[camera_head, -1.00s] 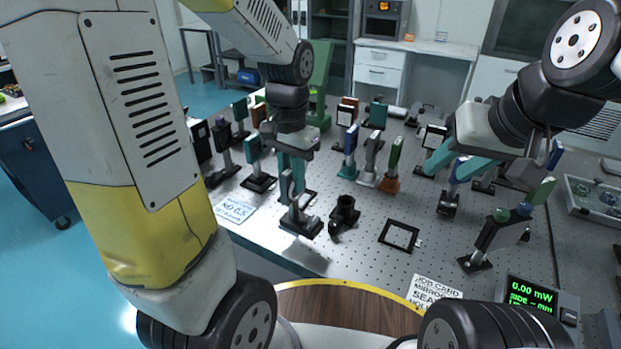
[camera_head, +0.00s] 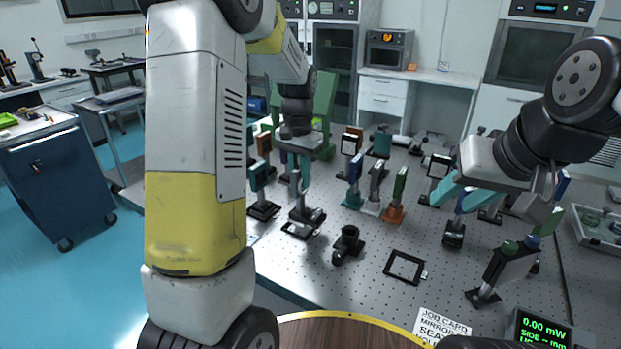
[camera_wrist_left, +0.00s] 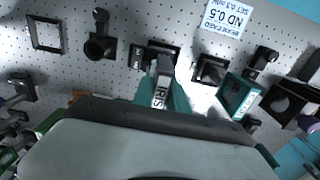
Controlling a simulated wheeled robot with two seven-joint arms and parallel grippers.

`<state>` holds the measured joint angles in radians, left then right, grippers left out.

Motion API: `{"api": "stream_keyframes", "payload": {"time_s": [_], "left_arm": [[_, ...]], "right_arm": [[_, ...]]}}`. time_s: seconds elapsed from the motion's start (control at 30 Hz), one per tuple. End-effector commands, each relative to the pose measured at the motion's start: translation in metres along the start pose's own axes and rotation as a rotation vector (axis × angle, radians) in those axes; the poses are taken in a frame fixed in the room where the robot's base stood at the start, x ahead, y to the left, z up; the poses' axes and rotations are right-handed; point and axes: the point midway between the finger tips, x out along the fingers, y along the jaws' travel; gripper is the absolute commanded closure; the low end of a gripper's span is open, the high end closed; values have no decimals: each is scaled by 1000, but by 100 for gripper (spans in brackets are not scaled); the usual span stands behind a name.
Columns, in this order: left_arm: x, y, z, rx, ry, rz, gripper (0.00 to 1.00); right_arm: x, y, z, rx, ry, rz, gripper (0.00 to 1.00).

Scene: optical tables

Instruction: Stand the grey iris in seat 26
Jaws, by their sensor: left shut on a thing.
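My left gripper (camera_head: 300,168) is shut on the grey iris (camera_head: 296,187), its teal fingers on either side of the upright post. The left wrist view shows the iris (camera_wrist_left: 161,92) from above, with its "IRIS" label between the fingers. Its dark base (camera_head: 309,216) is over the perforated table. A small pale-edged square (camera_head: 298,231) lies just in front of the base. I cannot tell whether the base touches the table. No seat number is readable, so seat 26 cannot be picked out. My right gripper (camera_head: 463,203) is open, its teal fingers apart.
A black ring mount (camera_head: 348,243) and a flat black frame (camera_head: 405,267) lie to the right of the iris. A teal plate mount (camera_head: 258,180) stands to its left. Blue, grey and green plates (camera_head: 399,188) stand behind right. Bare table (camera_head: 330,280) shows in front.

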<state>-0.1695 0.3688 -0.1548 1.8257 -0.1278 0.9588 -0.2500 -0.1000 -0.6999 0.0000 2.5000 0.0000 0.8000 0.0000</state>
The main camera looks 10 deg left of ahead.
Motion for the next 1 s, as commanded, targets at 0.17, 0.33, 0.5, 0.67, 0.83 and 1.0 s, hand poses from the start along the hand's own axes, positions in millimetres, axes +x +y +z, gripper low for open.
{"api": "stream_keyframes", "payload": {"time_s": [0.17,0.33,0.5,0.67,0.83,1.0], "left_arm": [[0,-3,-6,0,1,0,100],[10,-5,-9,0,-1,0,100],[30,-5,-8,-1,-1,1,100],[36,-5,-9,-1,2,0,100],[36,-5,-9,-1,2,0,100],[40,-5,-8,0,-1,0,76]], "right_arm": [[0,0,0,0,0,0,60],[0,0,0,0,0,0,60],[0,0,0,0,0,0,60],[0,0,0,0,0,0,60],[0,0,0,0,0,0,60],[0,0,0,0,0,0,60]]}}
